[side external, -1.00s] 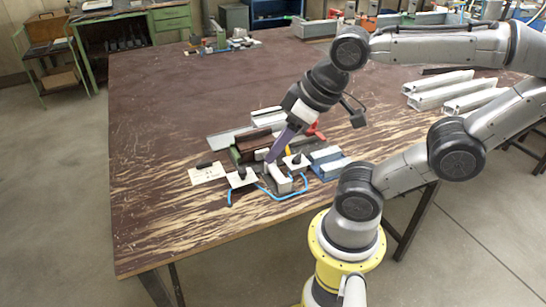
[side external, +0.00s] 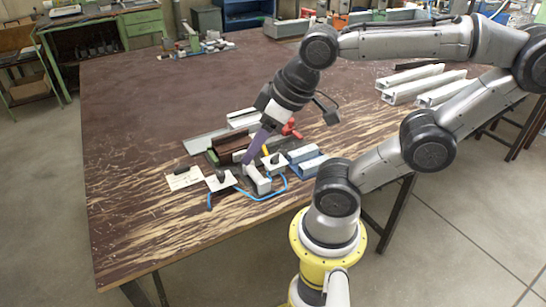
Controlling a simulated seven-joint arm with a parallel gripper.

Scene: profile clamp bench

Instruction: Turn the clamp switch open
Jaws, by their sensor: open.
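My gripper (side external: 251,158) has long purple fingers and points down at the clamp fixture in the middle of the bench. Its tips are beside a grey metal block (side external: 258,184) and seem close to it; contact cannot be told. Two pale plates with black knobs flank the block: a left knob (side external: 220,176) and a right knob (side external: 275,158). A separate pale plate (side external: 185,180) with a black bar lies further left. I cannot tell which part is the clamp switch or how it is turned. The gap between the fingers is not clear from this side. Nothing shows in them.
A blue hose (side external: 262,197) loops in front of the fixture. A dark brown profile (side external: 231,147) lies behind, a red part (side external: 291,128) beside the wrist, and blue-and-white blocks (side external: 307,163) to the right. Pale profiles (side external: 420,82) lie at the back right. The bench's left side is clear.

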